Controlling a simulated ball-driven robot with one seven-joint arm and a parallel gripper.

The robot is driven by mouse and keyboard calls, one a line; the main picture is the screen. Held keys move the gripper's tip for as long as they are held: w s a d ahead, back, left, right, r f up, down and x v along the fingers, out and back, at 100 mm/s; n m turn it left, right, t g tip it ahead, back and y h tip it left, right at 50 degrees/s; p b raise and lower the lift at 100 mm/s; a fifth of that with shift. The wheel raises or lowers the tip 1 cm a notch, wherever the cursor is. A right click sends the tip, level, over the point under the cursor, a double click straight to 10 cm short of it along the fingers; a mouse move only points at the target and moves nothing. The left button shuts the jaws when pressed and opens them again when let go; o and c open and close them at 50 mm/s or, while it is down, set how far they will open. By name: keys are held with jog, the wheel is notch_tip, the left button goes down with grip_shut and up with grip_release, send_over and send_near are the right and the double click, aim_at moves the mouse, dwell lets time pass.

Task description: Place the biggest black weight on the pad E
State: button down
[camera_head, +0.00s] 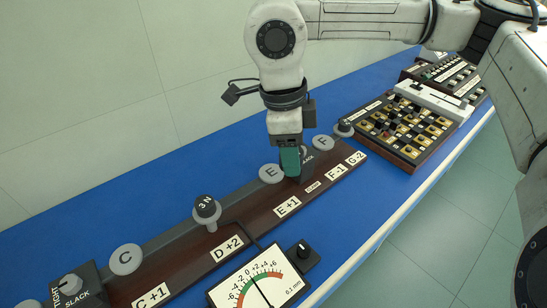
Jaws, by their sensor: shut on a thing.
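Pad E (271,173) is a grey disc on the long wooden beam board and looks bare. A dark weight marked 3 N (206,207) stands on the disc above the D +2 label. A smaller dark weight (345,124) sits on the disc at the far right end. My gripper (291,165) points down just right of pad E, its teal fingers at a dark block (304,165) with lettering ending in "ACK". It appears shut on the block's knob; the fingers mostly hide the grip. No weight shows clearly between them.
Pad C (125,258) and pad F (322,142) look bare. A block marked TIGHT and SLACK (82,292) is at the lower left. A dial meter (260,281) stands in front of the board. A gridded tray (397,129) lies right, with blue bench between.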

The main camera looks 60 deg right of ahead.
jog(key=w+d+f, duration=0.2)
jog(key=w, duration=0.1)
jog(key=p, duration=0.2)
send_over(273, 172)
jog(key=f, duration=0.4)
jog(key=shift+s+a+f, duration=0.3)
jog(key=shift+a, duration=0.1)
jog(key=shift+w+d+f, duration=0.25)
jog(key=shift+w+f, duration=0.15)
jog(key=shift+f, duration=0.2)
jog(key=shift+f+p, duration=0.45)
jog(key=shift+f, duration=1.2)
jog(key=shift+f, duration=0.1)
jog(key=c, duration=0.5)
grip_release()
jog(key=r, duration=0.4)
jog(key=w+r+b, duration=0.1)
jog(key=r, duration=0.3)
jog(key=r+b, duration=0.1)
jog(key=r, duration=0.3)
jog(key=shift+w+a+r, duration=0.1)
jog(key=shift+w+a, duration=0.25)
jog(key=shift+a, duration=0.05)
